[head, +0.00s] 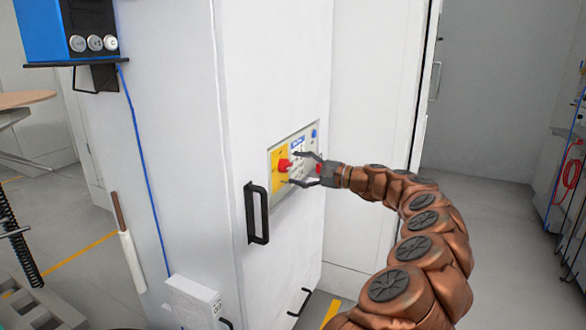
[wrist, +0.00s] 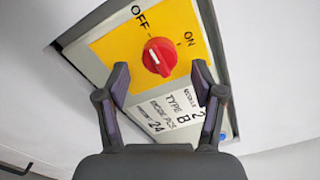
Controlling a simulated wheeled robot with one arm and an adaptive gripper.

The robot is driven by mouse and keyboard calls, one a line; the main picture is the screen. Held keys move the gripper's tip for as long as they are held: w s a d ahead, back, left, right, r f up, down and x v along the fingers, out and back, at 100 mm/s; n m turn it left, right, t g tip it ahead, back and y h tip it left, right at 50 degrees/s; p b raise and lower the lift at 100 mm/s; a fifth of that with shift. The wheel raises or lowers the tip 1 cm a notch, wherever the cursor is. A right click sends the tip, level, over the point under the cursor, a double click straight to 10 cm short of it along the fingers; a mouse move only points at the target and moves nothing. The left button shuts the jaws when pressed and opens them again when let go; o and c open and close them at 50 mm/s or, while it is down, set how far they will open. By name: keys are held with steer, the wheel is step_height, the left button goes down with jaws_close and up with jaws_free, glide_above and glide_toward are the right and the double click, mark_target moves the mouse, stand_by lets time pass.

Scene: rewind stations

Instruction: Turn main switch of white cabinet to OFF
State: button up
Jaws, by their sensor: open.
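The white cabinet (head: 190,100) stands in the middle of the head view. Its control panel (head: 309,137) has a yellow plate (head: 276,156) with the red main switch (head: 284,165). In the wrist view the red switch (wrist: 157,60) shows close up on the yellow plate (wrist: 115,45), with OFF at upper left and ON at right. A small white mark is on its knob; which label it points to is hard to tell. My gripper (head: 292,168) is open in front of the panel. In the wrist view its fingertips (wrist: 161,75) are apart on either side of the switch, not closed on it.
A black handle (head: 257,213) sits on the cabinet left of the panel. A blue box (head: 65,30) on a shelf and a small white box (head: 193,302) are at left. Floor is clear at right.

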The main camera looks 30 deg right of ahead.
steer(key=v, duration=0.9)
steer(key=shift+s+d, duration=0.25)
steer(key=shift+s, duration=0.05)
